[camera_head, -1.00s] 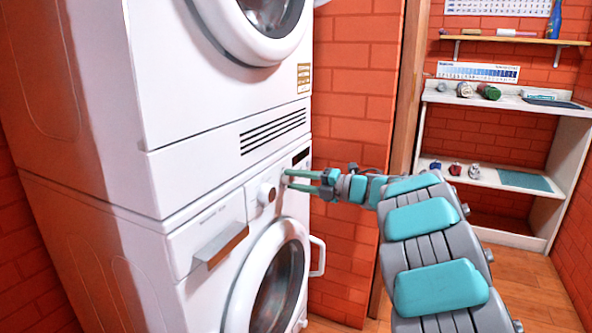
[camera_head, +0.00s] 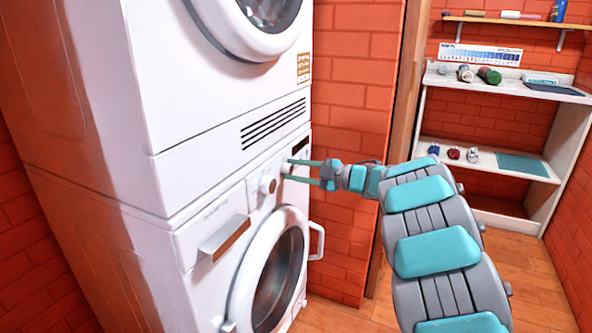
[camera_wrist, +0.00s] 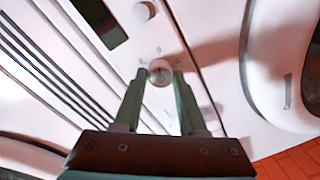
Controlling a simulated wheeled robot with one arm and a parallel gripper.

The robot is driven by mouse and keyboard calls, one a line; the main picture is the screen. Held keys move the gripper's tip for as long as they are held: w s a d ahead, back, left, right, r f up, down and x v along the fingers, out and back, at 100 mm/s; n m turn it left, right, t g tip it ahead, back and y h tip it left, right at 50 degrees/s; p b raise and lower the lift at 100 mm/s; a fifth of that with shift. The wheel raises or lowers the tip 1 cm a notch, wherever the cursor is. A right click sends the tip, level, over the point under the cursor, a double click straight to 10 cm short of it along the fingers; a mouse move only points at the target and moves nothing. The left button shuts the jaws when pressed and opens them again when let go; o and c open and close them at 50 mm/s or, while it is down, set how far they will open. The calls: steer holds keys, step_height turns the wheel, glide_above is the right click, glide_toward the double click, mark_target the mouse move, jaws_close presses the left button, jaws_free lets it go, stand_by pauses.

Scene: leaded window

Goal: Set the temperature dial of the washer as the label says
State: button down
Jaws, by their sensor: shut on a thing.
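The washer (camera_head: 185,250) is the lower white machine in the stack. Its panel carries a larger round dial (camera_head: 267,184) and a smaller knob (camera_head: 287,167) to the right of it. My gripper (camera_head: 287,170) reaches in from the right, with one finger above and one below the smaller knob. In the wrist view my gripper (camera_wrist: 161,78) has its fingers on both sides of this round knob (camera_wrist: 160,72), shut on it. Another white knob (camera_wrist: 143,11) is beside a dark display (camera_wrist: 98,20). A yellowish label (camera_head: 303,67) is on the upper machine; its text is too small to read.
The washer door (camera_head: 262,280) with its handle (camera_head: 317,249) is below the panel. The upper machine (camera_head: 215,85) has a row of dark vents (camera_head: 273,124). A white shelf unit (camera_head: 500,80) with small items stands at the back right. Wooden floor is clear before it.

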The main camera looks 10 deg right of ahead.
steer(key=shift+m, duration=0.5)
steer(key=shift+c, duration=2.3)
jaws_free()
steer(key=b+v, duration=0.1)
steer(key=v, duration=0.6)
steer(key=shift+d, duration=0.35)
steer(key=shift+s, duration=0.15)
